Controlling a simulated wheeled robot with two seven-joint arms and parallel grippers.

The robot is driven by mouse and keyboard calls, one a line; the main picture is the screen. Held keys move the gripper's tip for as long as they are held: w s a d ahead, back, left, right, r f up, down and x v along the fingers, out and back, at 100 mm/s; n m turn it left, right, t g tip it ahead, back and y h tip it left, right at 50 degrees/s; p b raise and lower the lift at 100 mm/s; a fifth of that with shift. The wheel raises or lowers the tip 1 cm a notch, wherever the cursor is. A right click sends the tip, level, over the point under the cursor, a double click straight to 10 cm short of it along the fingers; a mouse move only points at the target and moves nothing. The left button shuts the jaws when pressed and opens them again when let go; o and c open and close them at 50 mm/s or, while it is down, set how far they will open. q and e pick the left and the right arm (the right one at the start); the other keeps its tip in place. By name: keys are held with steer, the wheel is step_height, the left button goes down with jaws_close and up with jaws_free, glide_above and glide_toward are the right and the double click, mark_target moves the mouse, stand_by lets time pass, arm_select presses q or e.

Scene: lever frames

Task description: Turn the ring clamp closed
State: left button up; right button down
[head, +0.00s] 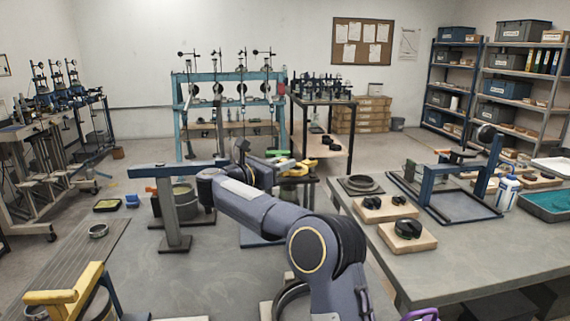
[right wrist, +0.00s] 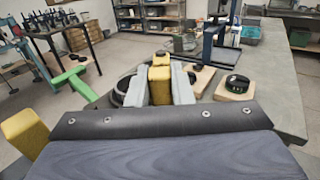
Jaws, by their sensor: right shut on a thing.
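My right gripper (head: 284,167) is at the middle of the head view, at the end of my arm that reaches up and left. In the right wrist view its two grey fingers (right wrist: 160,84) are shut on a yellow handle (right wrist: 160,72). The yellow handle also shows in the head view (head: 298,169), beside a green bar (head: 276,153). The green bar (right wrist: 67,78) slants at the left in the right wrist view. My arm hides much of what the handle joins, and I cannot make out the ring clamp's band or its closure. My left gripper is out of view.
A grey workbench (head: 420,262) fills the right, with a blue frame (head: 462,190) and wooden blocks with black knobs (head: 408,236). A blue beam stand (head: 173,215) and a drum (head: 185,203) stand left of my arm. A yellow-topped frame (head: 63,296) is front left.

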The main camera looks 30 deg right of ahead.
steer(key=shift+w+g, duration=0.2)
steer(key=shift+g, duration=0.1)
steer(key=c, duration=1.3)
jaws_free()
steer(key=shift+s+a+b, duration=0.15)
steer(key=shift+a+b, duration=0.05)
steer(key=shift+a, duration=1.1)
steer(key=shift+s+a+b, duration=0.2)
steer(key=shift+a, duration=1.1)
steer(key=shift+s+a+b, duration=0.15)
steer(key=shift+a+b, duration=0.05)
steer(key=shift+a, duration=1.1)
steer(key=shift+c, duration=0.2)
